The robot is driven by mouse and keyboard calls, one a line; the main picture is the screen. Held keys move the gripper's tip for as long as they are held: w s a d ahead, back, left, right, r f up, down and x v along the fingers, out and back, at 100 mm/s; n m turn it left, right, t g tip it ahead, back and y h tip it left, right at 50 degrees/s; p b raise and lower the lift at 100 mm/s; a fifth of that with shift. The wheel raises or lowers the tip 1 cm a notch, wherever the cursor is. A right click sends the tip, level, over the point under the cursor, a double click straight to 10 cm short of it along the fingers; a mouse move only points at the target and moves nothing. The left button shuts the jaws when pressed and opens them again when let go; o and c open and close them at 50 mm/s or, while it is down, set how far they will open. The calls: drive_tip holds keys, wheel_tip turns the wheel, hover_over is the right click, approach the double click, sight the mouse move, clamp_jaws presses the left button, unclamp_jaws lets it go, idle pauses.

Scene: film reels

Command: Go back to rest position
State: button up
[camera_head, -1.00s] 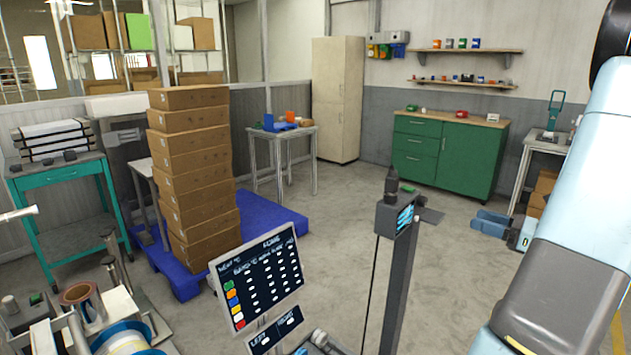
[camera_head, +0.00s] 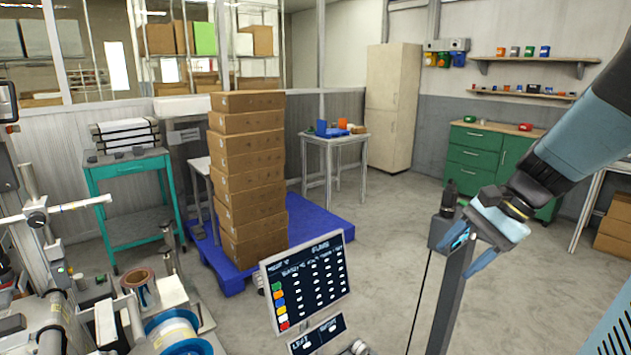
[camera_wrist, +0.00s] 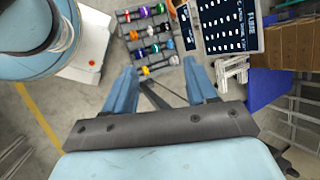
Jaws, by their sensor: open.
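My gripper (camera_head: 475,247) shows at the right in the head view, at the end of my light blue arm. It hangs in front of a dark post (camera_head: 450,300) in that view. In the wrist view my gripper (camera_wrist: 163,82) has its two blue fingers wide apart with nothing held between them. Beyond the fingers, a rack of coloured reels (camera_wrist: 148,38) stands below, apart from them.
A sign board (camera_head: 305,285) stands at the bottom centre. Stacked boxes (camera_head: 247,180) rest on a blue pallet (camera_head: 310,225). A machine with reels (camera_head: 170,330) fills the lower left. A green cabinet (camera_head: 475,160) stands behind. Grey floor (camera_head: 390,215) is clear between.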

drive_tip(key=s+a+r+n+t+h, duration=0.2)
drive_tip(key=s+r+n+t+h, duration=0.2)
drive_tip(key=n, duration=0.6)
drive_tip(key=shift+s+a+r+n+h, duration=0.4)
drive_tip(key=shift+s+r+h, duration=0.7)
drive_tip(key=shift+s, duration=0.1)
drive_tip(key=shift+f, duration=0.1)
drive_tip(key=shift+c, duration=0.5)
